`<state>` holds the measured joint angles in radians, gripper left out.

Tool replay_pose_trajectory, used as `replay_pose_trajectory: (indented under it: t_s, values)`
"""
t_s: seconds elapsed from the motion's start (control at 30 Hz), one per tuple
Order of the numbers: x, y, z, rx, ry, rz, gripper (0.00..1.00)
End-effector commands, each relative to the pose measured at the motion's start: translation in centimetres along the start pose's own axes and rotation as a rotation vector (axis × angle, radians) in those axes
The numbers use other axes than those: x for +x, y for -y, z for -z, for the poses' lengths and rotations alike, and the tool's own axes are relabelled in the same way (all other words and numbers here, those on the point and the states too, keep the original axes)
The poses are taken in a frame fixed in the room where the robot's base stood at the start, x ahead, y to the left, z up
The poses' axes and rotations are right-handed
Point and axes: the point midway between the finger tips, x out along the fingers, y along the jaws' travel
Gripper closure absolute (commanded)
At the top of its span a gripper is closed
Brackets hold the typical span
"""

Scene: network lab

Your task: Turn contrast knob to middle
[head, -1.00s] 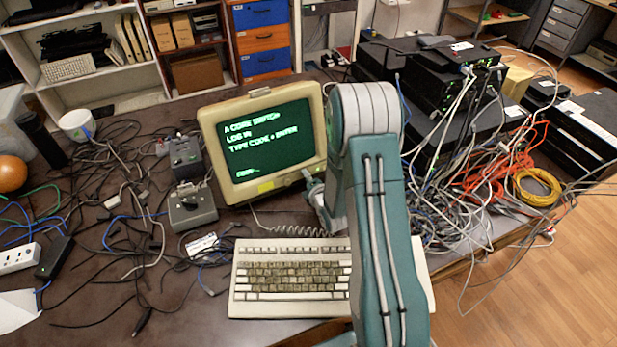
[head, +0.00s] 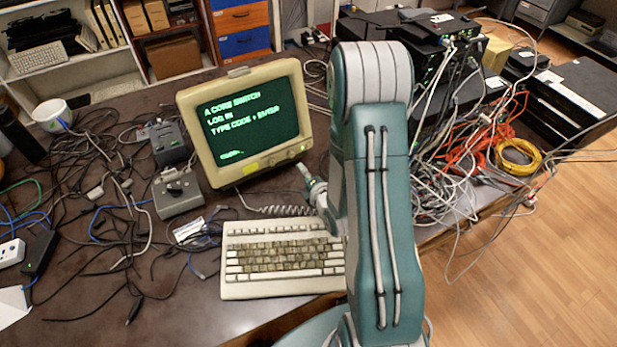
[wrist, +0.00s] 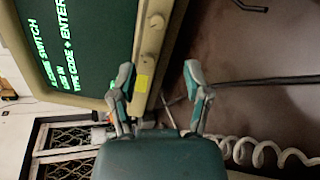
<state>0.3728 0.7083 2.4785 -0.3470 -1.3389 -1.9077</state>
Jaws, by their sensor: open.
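The beige monitor (head: 200,140) stands on the desk with green text on its dark screen. Its lower bezel carries small round knobs (head: 293,152). In the wrist view the monitor appears turned on its side, with two knobs visible, one (wrist: 157,22) near the top and another (wrist: 148,47) just below it. No label is readable, so I cannot tell which is contrast or its setting. My gripper (wrist: 158,75) is open and empty, its fingers spread below the knobs in that view and apart from them. In the head view my gripper (head: 308,180) is beside the bezel's lower right, partly hidden by my arm.
A keyboard (head: 280,257) lies in front of the monitor, with a coiled cord (head: 285,211) between them. A grey switch box (head: 177,195) and tangled cables are left. Stacked network gear (head: 400,30) and orange cables (head: 450,150) are right. A yellow patch (wrist: 141,83) marks the bezel.

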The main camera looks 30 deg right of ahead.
Motion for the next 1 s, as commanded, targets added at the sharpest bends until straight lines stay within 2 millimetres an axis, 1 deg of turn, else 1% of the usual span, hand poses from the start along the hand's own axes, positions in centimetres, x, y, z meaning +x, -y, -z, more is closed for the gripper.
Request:
replay_pose_trajectory:
  t_s: [0.07,0.2,0.57,0.67,0.83,1.0]
  values:
    - [-1.1,0.1,-0.1,0.001,0.002,0.001,0.38]
    - [-2.0,0.1,0.0,0.0,0.0,0.002,0.38]
    - [-2.0,-0.2,0.0,0.006,-0.001,0.003,0.37]
    - [-1.9,-1.1,-0.2,0.042,-0.005,0.024,0.37]
    - [-1.7,-3.8,-0.7,0.18,-0.007,0.104,0.37]
    - [-2.2,-6.5,-1.1,0.344,0.012,0.194,0.37]
